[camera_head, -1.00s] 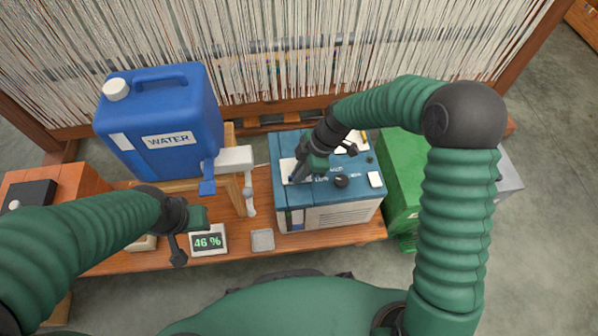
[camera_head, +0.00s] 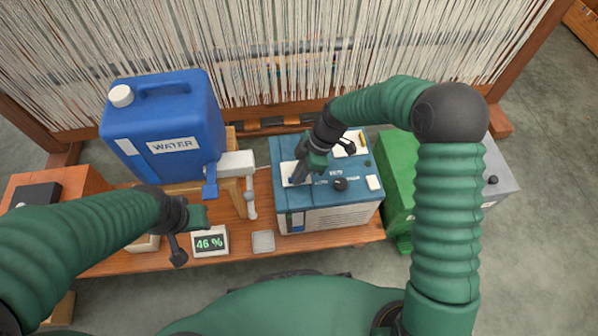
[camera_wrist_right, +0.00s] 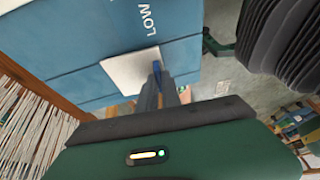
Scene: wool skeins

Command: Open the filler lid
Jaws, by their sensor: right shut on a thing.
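The blue machine (camera_head: 330,195) stands on the bench with a white square filler lid (camera_head: 286,181) at the left of its top. The lid also shows in the right wrist view (camera_wrist_right: 125,70), lying about flat, with a small blue tab (camera_wrist_right: 156,69) at its edge. My right gripper (camera_head: 299,176) is over the lid, its fingers shut on the tab; they partly hide it. My left gripper (camera_head: 196,217) hangs over the bench's front left, apart from the machine; its jaw opening is unclear.
A blue water canister (camera_head: 165,130) with a white tap (camera_head: 236,163) stands on a wooden stand at left. A display reading 46 % (camera_head: 210,241) and a grey pad (camera_head: 263,241) lie in front. A green box (camera_head: 399,165) is right of the machine. Loom threads (camera_head: 300,50) rise behind.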

